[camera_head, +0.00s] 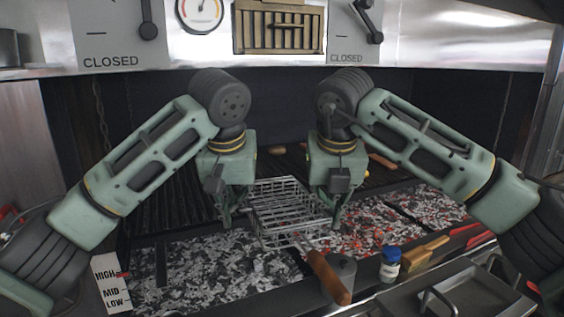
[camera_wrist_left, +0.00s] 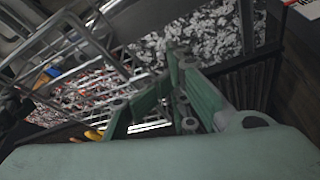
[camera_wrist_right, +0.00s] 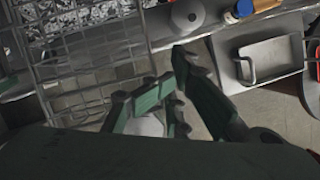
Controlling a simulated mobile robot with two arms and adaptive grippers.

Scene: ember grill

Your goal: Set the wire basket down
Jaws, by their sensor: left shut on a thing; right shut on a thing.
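The wire basket (camera_head: 283,203) is a silver wire cage with a wooden handle (camera_head: 328,278) pointing toward me. It is between my two grippers, over the ember bed (camera_head: 205,272); I cannot tell whether it touches anything below. My left gripper (camera_head: 226,218) is shut on its left side, and my right gripper (camera_head: 336,222) is shut on its right side. The basket's wires also show in the left wrist view (camera_wrist_left: 72,42) and the right wrist view (camera_wrist_right: 92,72). The exact contact of the fingers is hard to see.
Dark grill grates (camera_head: 165,205) lie behind the embers, with several food pieces at the back. A HIGH-MID-LOW sign (camera_head: 111,282) stands at left.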

